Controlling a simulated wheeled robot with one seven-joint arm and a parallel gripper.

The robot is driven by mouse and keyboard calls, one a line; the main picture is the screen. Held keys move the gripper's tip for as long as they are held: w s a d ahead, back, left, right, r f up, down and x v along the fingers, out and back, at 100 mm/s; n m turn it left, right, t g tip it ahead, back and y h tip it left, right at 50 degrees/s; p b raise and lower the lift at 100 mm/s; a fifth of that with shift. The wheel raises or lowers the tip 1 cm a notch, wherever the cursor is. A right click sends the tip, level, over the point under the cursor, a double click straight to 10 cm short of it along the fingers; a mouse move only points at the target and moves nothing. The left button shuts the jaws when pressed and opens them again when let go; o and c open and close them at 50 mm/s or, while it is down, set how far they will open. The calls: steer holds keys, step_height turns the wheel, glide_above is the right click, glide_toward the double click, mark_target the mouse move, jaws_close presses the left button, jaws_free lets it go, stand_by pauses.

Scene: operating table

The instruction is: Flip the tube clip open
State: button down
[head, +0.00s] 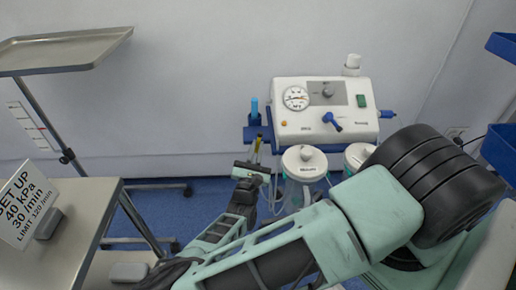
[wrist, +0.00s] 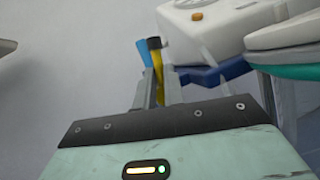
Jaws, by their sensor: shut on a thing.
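The suction unit (head: 323,108) is a white box with a round gauge, a grey knob and a blue lever on its front. A narrow yellow piece with a black top (wrist: 158,72), which looks like the tube clip, stands at its left side; it is small in the head view (head: 258,144). My gripper (head: 256,158) reaches up to it from below. In the wrist view my gripper's two fingers (wrist: 157,88) stand close on either side of the yellow piece, shut on it. Its lower part is hidden by the gripper.
A blue upright piece (head: 254,108) stands just left of the clip. Lidded jars (head: 304,164) with clear tubing hang right of my gripper. A metal tray stand (head: 66,52) and a table with a setup card (head: 27,204) are at left. Blue bins (head: 500,150) edge the right.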

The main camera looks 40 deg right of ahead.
steer(key=shift+a+f+n+t+y, duration=0.1)
steer(key=shift+n+t+y, duration=0.25)
steer(key=shift+n, duration=0.5)
steer(key=shift+a+f+n+t+y, duration=0.15)
steer(key=shift+n+t, duration=0.4)
steer(key=shift+n, duration=0.3)
steer(key=shift+w+r, duration=0.1)
steer(key=c, duration=1.8)
jaws_free()
steer(key=shift+o, duration=0.2)
steer(key=b+v, duration=0.1)
steer(key=v, duration=1.6)
steer(key=shift+b, duration=0.35)
